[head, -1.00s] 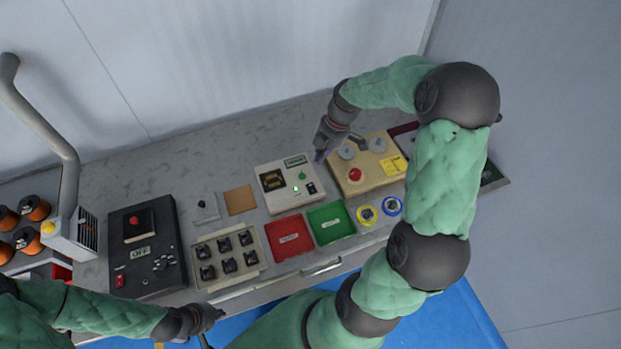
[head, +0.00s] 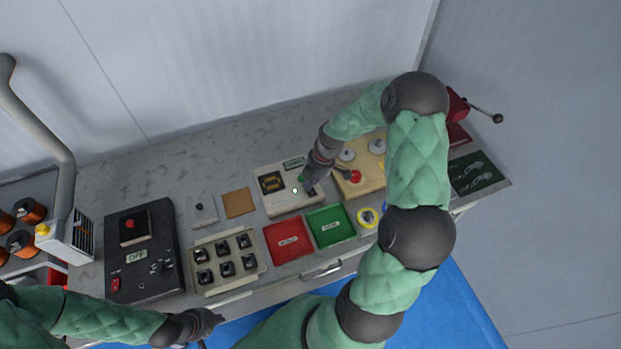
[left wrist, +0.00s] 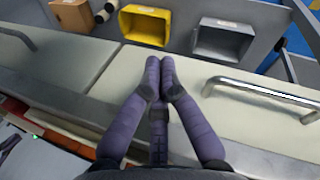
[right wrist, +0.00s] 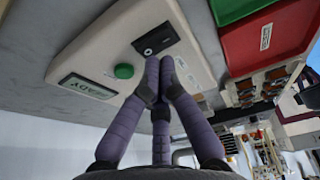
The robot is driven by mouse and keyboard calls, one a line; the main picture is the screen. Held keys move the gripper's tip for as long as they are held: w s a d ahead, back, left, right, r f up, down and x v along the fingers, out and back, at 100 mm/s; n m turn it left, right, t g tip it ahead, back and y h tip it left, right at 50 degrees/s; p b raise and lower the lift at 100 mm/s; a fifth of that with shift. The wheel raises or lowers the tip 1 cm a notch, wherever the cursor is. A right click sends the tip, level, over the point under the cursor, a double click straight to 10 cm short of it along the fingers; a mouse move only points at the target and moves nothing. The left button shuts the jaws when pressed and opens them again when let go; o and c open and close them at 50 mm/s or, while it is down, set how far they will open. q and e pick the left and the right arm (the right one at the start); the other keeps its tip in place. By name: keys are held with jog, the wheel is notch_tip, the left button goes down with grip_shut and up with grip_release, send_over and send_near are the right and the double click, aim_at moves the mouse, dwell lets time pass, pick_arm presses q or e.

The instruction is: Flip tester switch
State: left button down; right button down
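The tester is a cream box (head: 278,204) near the middle of the bench, with a dark display, a green button (right wrist: 124,71) and a label reading READY (right wrist: 87,88). Its black rocker switch (right wrist: 155,40) shows in the right wrist view, just past my fingertips. My right gripper (right wrist: 160,62) is shut and empty, low over the tester's right side. In the head view it covers part of that side; I cannot tell whether it touches the switch. My left gripper (left wrist: 160,62) is shut and empty at the bench's front edge, away from the tester.
A red tray (head: 287,240) and a green tray (head: 330,225) lie in front of the tester. A tan box with a red button (head: 353,178) stands close on its right. A black control box (head: 142,250) and a block of small parts (head: 228,262) are left.

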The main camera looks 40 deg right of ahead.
jog(key=shift+f, duration=0.2)
jog(key=shift+w+f+b, duration=0.2)
jog(key=shift+f+b, duration=0.25)
jog(key=shift+b, duration=0.2)
jog(key=shift+r, duration=0.1)
jog(key=shift+s, duration=0.15)
jog(key=shift+s+a, duration=0.3)
jog(key=shift+s, duration=0.4)
